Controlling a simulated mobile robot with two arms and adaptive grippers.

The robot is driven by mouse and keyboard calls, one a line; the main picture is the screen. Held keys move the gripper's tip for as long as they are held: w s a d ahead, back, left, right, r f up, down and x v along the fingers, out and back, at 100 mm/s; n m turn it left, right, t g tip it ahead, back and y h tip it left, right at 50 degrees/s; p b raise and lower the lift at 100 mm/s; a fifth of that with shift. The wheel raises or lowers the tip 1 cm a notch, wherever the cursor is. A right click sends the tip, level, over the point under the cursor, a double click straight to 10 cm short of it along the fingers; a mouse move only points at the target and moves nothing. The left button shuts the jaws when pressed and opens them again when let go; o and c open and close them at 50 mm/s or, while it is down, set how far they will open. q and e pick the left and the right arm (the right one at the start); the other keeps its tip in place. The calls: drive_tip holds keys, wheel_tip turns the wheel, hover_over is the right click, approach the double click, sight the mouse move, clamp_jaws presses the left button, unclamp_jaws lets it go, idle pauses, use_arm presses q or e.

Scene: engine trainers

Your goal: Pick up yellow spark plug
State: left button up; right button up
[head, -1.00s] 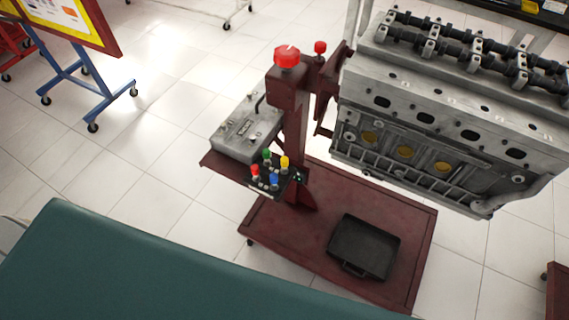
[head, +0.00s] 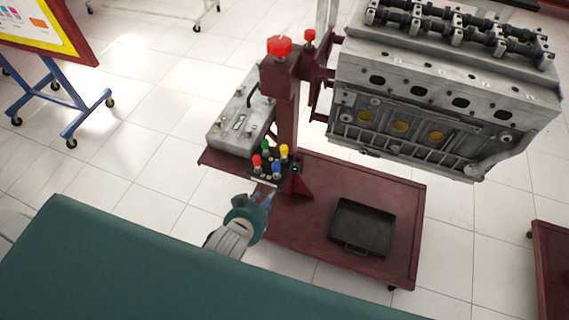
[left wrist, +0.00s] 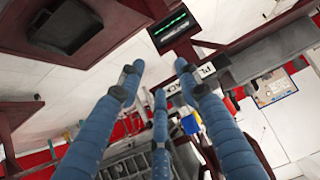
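The yellow spark plug (head: 284,151) stands upright in a small dark holder on a dark red shelf in the head view. Beside it stand the green (head: 266,146), red (head: 257,162) and blue (head: 277,167) plugs. My left gripper (head: 264,196) is below and in front of the holder, apart from the yellow plug. In the left wrist view its blue fingers (left wrist: 158,75) are spread with nothing between them. A blue plug top (left wrist: 190,124) shows beyond the fingers there; I cannot make out the yellow plug. My right gripper is not in view.
A grey metal case (head: 240,125) lies behind the plugs. The red stand post (head: 288,110) rises close to their right, with the engine block (head: 440,100) farther right. A black tray (head: 362,228) rests on the stand's base. A small display box (left wrist: 172,28) shows in the left wrist view.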

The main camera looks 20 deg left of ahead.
sight(285, 154)
use_arm(q)
drive_tip(key=w+r+t, duration=0.1)
drive_tip(key=r, duration=0.2)
drive_tip(key=w+r+t, duration=0.1)
drive_tip(key=w+r, duration=0.1)
drive_tip(key=r, duration=0.1)
drive_tip(key=w+d+r+t, duration=0.1)
drive_tip(key=r, duration=0.2)
drive_tip(key=shift+w+d+r, duration=0.1)
drive_tip(key=shift+w+r, duration=0.15)
drive_tip(key=shift+w, duration=0.15)
drive_tip(key=shift+w+d+h, duration=0.15)
drive_tip(key=shift+w+h, duration=0.15)
drive_tip(key=shift+w, duration=0.05)
drive_tip(key=x, duration=1)
drive_tip(key=shift+w, duration=0.25)
drive_tip(key=shift+s+r, duration=0.1)
drive_tip(key=shift+r, duration=0.05)
clamp_jaws()
